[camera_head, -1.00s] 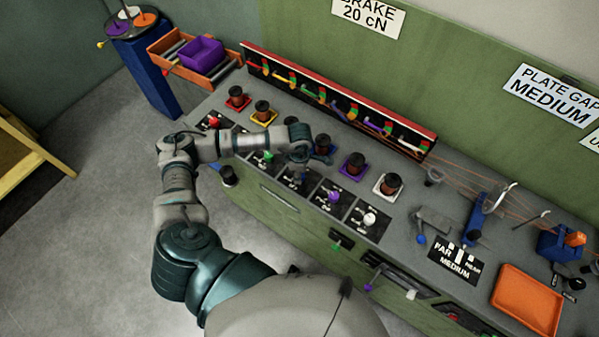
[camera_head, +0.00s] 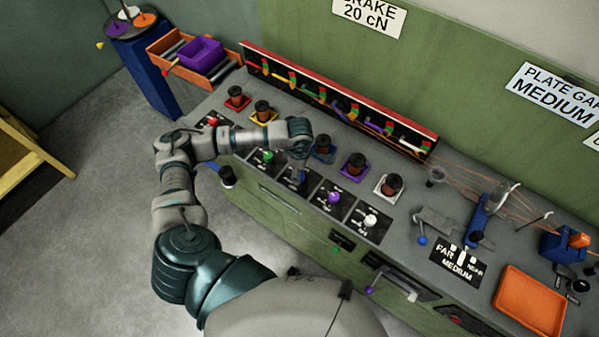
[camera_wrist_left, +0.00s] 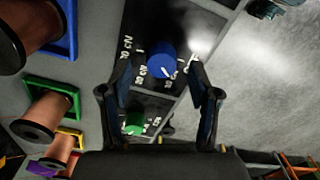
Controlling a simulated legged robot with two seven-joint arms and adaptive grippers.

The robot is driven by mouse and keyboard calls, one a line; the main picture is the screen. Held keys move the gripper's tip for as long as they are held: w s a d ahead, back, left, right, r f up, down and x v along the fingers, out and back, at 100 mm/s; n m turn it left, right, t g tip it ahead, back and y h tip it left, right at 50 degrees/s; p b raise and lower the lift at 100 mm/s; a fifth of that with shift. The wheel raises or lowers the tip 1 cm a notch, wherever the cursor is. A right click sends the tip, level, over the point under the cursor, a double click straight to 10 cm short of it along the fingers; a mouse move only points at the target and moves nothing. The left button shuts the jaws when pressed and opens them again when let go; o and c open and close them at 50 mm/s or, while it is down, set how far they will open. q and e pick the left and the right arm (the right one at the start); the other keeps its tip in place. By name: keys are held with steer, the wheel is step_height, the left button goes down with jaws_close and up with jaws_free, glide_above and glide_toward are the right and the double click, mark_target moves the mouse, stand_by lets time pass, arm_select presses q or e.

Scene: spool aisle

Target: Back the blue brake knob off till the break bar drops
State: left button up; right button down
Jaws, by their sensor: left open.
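The blue brake knob (camera_wrist_left: 161,64) shows in the left wrist view, on a black dial plate with white cN marks; its white pointer line faces lower right. My left gripper (camera_wrist_left: 161,68) is open, with one finger on each side of the knob; I cannot tell whether they touch it. In the head view my left gripper (camera_head: 299,172) points down over the dial row and hides the knob. The rack of coloured break bars (camera_head: 340,103) runs along the back of the bench. The blue lane's bar is too dark and small to read. My right gripper is not in view.
Copper spools stand behind the dials, including one on a blue base (camera_head: 322,148). The green knob (camera_wrist_left: 134,125) is beside the blue one; the purple knob (camera_head: 334,196) and white knob (camera_head: 370,220) are to the right. An orange tray (camera_head: 529,301) lies at far right.

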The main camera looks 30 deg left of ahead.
arm_select(q)
step_height(320, 180, up, 10)
stand_by(0.3)
steer(key=shift+a, duration=0.1)
